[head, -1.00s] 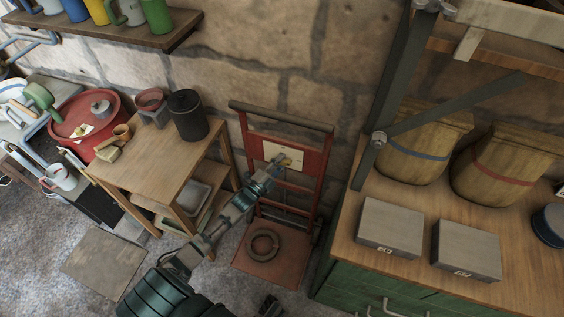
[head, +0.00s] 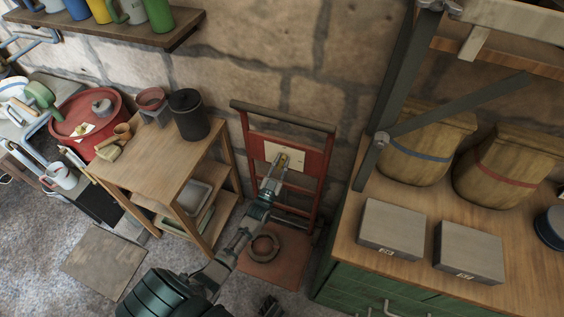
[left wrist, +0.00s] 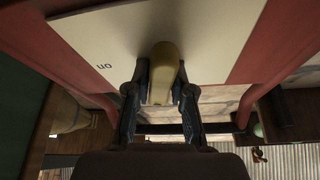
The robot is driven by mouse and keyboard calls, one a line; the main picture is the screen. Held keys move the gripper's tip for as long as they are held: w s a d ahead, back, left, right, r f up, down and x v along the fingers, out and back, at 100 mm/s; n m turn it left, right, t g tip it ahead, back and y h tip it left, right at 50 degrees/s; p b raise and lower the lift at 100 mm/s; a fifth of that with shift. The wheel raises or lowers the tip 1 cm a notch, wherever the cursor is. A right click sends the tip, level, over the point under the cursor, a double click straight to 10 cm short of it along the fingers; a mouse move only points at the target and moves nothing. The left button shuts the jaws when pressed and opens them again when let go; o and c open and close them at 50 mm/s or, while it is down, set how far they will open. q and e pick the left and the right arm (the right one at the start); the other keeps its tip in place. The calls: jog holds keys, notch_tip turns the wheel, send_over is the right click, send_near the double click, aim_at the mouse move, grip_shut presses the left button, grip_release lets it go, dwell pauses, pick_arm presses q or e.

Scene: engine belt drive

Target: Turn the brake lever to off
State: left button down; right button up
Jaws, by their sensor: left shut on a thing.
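The brake lever (head: 283,158) is a small yellow handle on a pale plate (head: 299,156) fixed to a red upright frame by the wall. In the left wrist view the lever (left wrist: 163,70) stands out from the plate, and the word "on" shows upside down at the left of the plate. My left gripper (head: 276,176) is at the lever, reaching up from below. In the left wrist view its two fingers (left wrist: 162,94) are closed on both sides of the lever. The "off" mark cannot be seen. A dark shape (head: 270,306) at the bottom edge may be my right gripper.
A wooden side table (head: 160,163) with a black canister (head: 188,115) stands left of the frame. A green cabinet with a wooden top (head: 400,273) stands at the right, with grey boxes (head: 394,227) on it. A ring (head: 264,247) lies on the frame's red base.

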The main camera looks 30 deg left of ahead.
pick_arm(q)
jog(key=shift+f+n+y, duration=0.4)
jog(key=shift+n+y, duration=0.1)
jog(key=shift+n, duration=0.7)
jog(key=shift+s+n, duration=0.1)
jog(key=shift+n, duration=0.3)
pick_arm(e)
jog(key=shift+s+d+f, duration=0.15)
jog(key=shift+s+d, duration=0.2)
jog(key=shift+s, duration=0.15)
pick_arm(q)
jog(key=shift+n+y, duration=0.3)
jog(key=shift+y, duration=0.1)
pick_arm(e)
jog(key=shift+a+g, duration=0.1)
jog(key=shift+g, duration=0.2)
pick_arm(q)
jog(key=shift+d+g, duration=0.1)
jog(key=shift+g, duration=0.2)
pick_arm(e)
jog(key=shift+s, duration=0.1)
pick_arm(q)
jog(key=c, duration=1)
grip_release()
jog(key=shift+f, duration=0.1)
jog(key=shift+c, duration=0.2)
pick_arm(e)
jog(key=shift+a, duration=0.15)
pick_arm(q)
jog(key=shift+r, duration=0.2)
